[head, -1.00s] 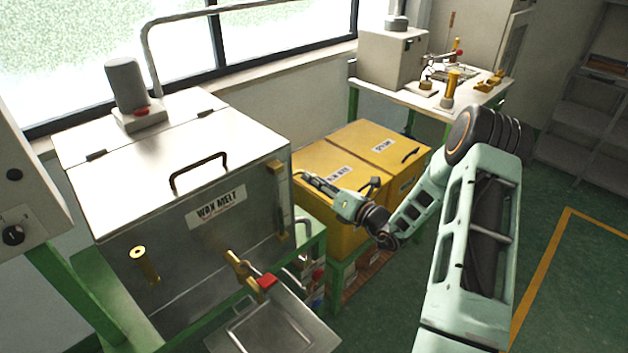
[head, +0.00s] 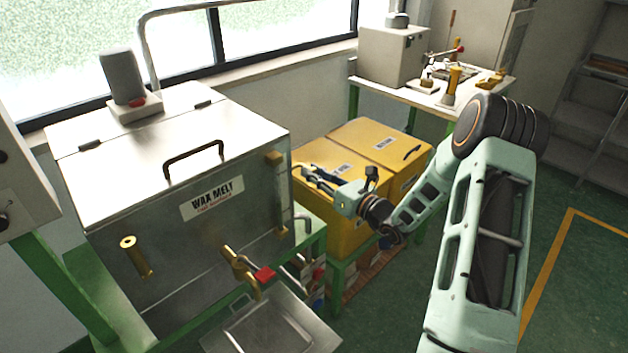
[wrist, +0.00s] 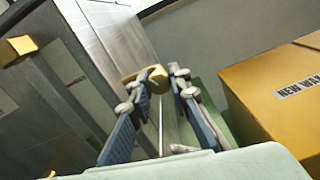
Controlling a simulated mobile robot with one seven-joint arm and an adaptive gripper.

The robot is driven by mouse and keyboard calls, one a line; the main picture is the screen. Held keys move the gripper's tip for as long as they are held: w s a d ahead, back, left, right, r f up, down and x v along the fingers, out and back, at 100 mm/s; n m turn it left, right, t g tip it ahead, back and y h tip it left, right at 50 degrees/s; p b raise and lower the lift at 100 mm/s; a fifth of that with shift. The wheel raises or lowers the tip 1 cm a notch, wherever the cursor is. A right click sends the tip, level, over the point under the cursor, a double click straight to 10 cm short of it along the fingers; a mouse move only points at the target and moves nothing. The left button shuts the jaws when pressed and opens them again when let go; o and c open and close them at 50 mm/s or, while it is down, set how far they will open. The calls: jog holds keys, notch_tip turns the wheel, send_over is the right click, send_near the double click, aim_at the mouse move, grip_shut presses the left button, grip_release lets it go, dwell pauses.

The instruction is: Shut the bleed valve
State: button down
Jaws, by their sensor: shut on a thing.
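A brass knob (wrist: 148,76), seemingly the bleed valve, shows in the wrist view beside the right-hand wall of the wax melt tank (head: 150,190). My gripper (wrist: 154,80) has its two fingers on either side of this knob and is shut on it, with a gap the knob's width between the fingers. In the head view my gripper (head: 306,176) is at the tank's right side, in front of the yellow bins. The knob is hidden there. Whether the valve is open or shut cannot be told.
A brass tap with a red handle (head: 264,273) stands at the tank's front, over a metal tray (head: 265,335). A brass fitting (head: 130,245) is at front left. Yellow bins (head: 340,150) stand close right of the tank. Green floor (head: 590,290) is clear at right.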

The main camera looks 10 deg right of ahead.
jog(key=n+b, duration=0.3)
jog(key=shift+f+n+b, duration=0.25)
jog(key=shift+n+b, duration=0.05)
jog(key=n+b, duration=0.3)
jog(key=b, duration=0.1)
jog(key=shift+d+f+n, duration=0.1)
jog(key=shift+n, duration=0.2)
jog(key=n+b, duration=0.3)
jog(key=b, duration=0.2)
jog(key=n+b, duration=0.2)
jog(key=shift+r+b, duration=0.3)
jog(key=shift+b, duration=0.05)
jog(key=shift+r, duration=0.1)
jog(key=c, duration=1.8)
grip_release()
jog(key=shift+o, duration=0.2)
